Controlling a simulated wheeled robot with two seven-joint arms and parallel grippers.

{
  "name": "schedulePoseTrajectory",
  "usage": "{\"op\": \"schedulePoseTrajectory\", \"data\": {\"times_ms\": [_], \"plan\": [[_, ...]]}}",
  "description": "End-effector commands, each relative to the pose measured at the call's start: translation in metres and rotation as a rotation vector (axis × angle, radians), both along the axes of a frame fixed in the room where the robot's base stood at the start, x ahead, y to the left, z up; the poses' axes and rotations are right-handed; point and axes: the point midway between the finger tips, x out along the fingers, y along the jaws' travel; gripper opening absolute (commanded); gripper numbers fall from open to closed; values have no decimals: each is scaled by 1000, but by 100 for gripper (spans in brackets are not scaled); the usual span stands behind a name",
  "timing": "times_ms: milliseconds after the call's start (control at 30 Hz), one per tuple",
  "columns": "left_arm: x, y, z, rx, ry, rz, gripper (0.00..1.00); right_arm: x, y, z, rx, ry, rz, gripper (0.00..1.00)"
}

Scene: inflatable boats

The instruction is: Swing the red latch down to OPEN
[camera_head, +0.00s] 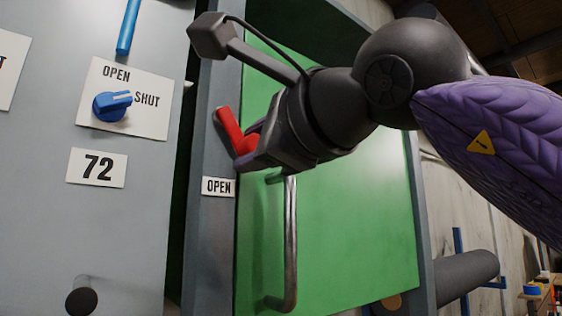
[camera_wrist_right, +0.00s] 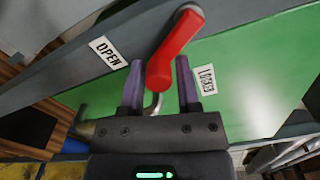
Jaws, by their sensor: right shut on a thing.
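The red latch (camera_head: 229,128) is mounted on the grey frame beside the green door. Its handle slants down and to the right from its pivot. My right gripper (camera_head: 248,148) is around the handle's lower end and shut on it. In the right wrist view the latch (camera_wrist_right: 174,48) runs between the two purple fingers of the gripper (camera_wrist_right: 160,84). The handle's end lies between the OPEN label (camera_wrist_right: 108,52) and the LOCKED label (camera_wrist_right: 205,80). In the head view the OPEN label (camera_head: 218,187) sits below the latch, and the LOCKED label is hidden. My left gripper is out of view.
The green door (camera_head: 350,220) carries a vertical metal handle (camera_head: 290,245) just below my right gripper. A grey panel at left has a blue knob (camera_head: 112,105), a 72 plate (camera_head: 97,168) and a black round knob (camera_head: 81,301). A cluttered bench shows at far right.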

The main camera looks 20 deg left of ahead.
Motion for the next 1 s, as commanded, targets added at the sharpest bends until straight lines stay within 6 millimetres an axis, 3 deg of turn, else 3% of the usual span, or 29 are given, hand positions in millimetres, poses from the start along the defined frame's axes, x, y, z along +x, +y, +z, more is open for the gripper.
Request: {"op": "schedulePoseTrajectory", "data": {"times_ms": [500,1000], "plan": [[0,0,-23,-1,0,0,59,-16,12,-7,266,335,6,0],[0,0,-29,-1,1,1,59,-22,16,-4,380,471,9,0]]}}
